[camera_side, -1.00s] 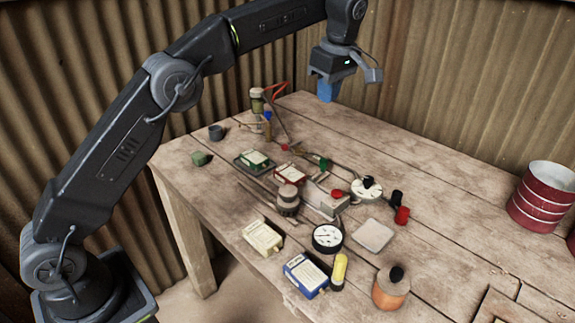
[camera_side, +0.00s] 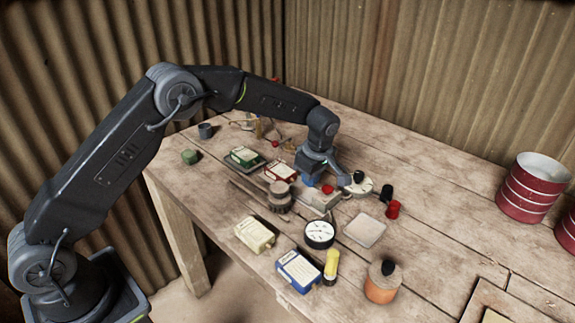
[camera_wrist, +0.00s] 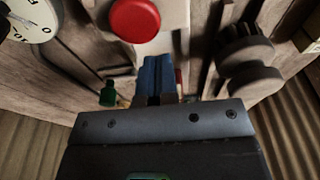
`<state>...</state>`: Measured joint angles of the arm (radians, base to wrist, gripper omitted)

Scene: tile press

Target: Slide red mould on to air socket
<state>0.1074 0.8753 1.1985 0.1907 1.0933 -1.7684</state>
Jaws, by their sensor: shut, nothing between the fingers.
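The red mould (camera_side: 280,172), a small red block with a pale top, lies near the table's middle in the side view. The green mould (camera_side: 244,154) lies behind it to the left on a dark plate. My gripper (camera_side: 311,181) is low, just right of the red mould and behind the grey block with the red button (camera_side: 327,190). Its blue fingers also show in the wrist view (camera_wrist: 158,78), closed together and empty. A thin red edge shows beside them there; I cannot tell what it is. I cannot tell which part is the air socket.
A dark ribbed knob (camera_side: 279,197), a dial gauge (camera_side: 319,234), a cream mould (camera_side: 255,234), a blue mould (camera_side: 298,271) and a yellow cylinder (camera_side: 331,266) crowd the front. A pale square plate (camera_side: 365,231) lies right.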

